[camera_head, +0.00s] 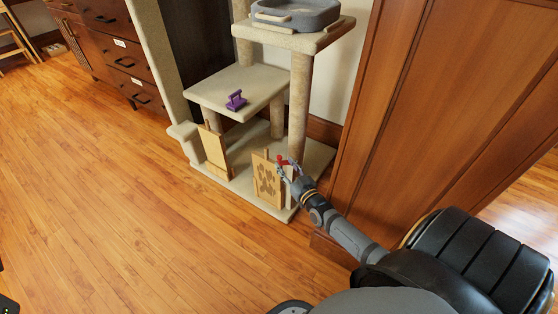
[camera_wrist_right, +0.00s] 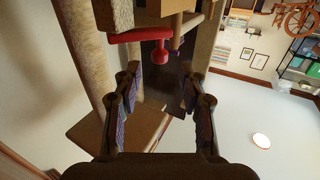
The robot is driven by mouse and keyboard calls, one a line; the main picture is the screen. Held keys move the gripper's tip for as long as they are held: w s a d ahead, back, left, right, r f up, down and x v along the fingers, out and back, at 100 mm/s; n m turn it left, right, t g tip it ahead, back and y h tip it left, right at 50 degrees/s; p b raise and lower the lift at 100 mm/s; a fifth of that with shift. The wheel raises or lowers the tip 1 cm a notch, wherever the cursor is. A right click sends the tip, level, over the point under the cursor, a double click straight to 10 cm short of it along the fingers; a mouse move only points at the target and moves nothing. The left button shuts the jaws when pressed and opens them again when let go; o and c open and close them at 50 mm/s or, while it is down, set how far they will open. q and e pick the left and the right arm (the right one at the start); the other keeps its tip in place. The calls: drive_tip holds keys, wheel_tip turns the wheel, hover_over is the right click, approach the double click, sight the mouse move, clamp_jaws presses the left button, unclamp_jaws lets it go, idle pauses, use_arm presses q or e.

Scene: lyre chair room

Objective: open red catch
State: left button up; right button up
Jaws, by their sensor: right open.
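The red catch (camera_head: 281,160) sits at the top edge of a small wooden panel with dark paw-like marks (camera_head: 267,182), low on the beige cat tree. In the right wrist view the catch (camera_wrist_right: 138,36) is a red bar with a round knob, ahead of my fingers. My right gripper (camera_head: 286,172) is close to the catch. In the right wrist view my right gripper (camera_wrist_right: 163,88) is open, with nothing between its fingers. Whether a finger touches the catch cannot be told. My left gripper is not in view.
The cat tree has a middle shelf (camera_head: 215,86) with a purple handled object (camera_head: 236,100) and a grey bed (camera_head: 296,14) on top. Another plain wooden panel (camera_head: 214,152) stands left. A tall wooden panel wall (camera_head: 440,110) is close on the right. Floor (camera_head: 120,200) at left is clear.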

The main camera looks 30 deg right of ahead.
sight(280, 158)
drive_tip(key=w, duration=0.1)
drive_tip(key=w+b, duration=0.1)
drive_tip(key=w, duration=0.1)
drive_tip(key=w+b, duration=0.1)
drive_tip(key=shift+w+d+f, duration=0.2)
drive_tip(key=shift+w+f, duration=0.1)
drive_tip(key=shift+w+r, duration=0.2)
drive_tip(key=shift+w, duration=0.25)
drive_tip(key=shift+c, duration=0.2)
clamp_jaws()
